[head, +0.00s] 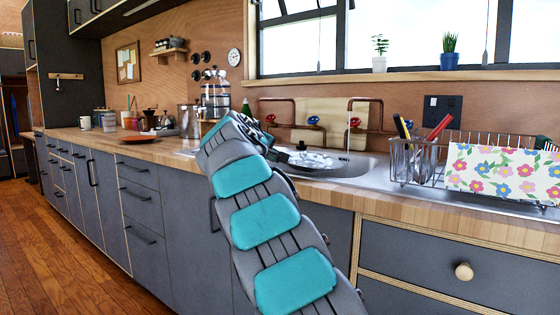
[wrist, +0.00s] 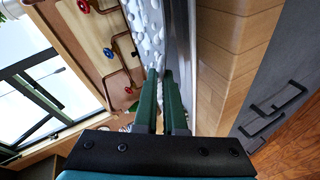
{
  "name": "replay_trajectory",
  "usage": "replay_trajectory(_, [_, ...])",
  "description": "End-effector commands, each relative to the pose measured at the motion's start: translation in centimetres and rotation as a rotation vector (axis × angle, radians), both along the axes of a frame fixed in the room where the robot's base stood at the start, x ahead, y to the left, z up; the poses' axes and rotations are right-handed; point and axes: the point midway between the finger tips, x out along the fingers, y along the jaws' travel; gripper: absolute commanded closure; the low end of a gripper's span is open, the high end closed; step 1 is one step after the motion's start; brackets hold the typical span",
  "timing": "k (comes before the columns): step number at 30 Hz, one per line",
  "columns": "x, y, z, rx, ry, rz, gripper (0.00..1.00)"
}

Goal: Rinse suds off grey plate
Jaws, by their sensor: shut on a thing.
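The grey plate (wrist: 146,28) shows in the wrist view, its face dotted with white suds. My gripper (wrist: 160,72) has its green fingers shut on the plate's edge. In the head view, a grey, suds-speckled surface that looks like the plate (head: 308,159) shows over the sink (head: 345,171), just beyond my arm. The fingertips are hidden there. A thin stream of water (head: 347,141) falls from the copper tap (head: 365,100) into the sink, to the right of the plate. Whether water touches the plate I cannot tell.
A dish rack (head: 408,163) with utensils and a flowered cloth (head: 505,174) stand right of the sink. Red and blue tap handles (head: 313,120) are behind it.

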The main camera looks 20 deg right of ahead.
Motion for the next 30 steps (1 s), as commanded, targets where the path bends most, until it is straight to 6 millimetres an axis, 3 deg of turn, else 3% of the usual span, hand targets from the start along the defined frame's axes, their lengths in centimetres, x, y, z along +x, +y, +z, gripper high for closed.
replay_trajectory(8, [0.3, -0.9, -0.3, -0.001, -0.002, 0.000, 1.00])
replay_trajectory(30, [2.2, -7.0, -1.6, 0.001, -0.001, 0.000, 1.00])
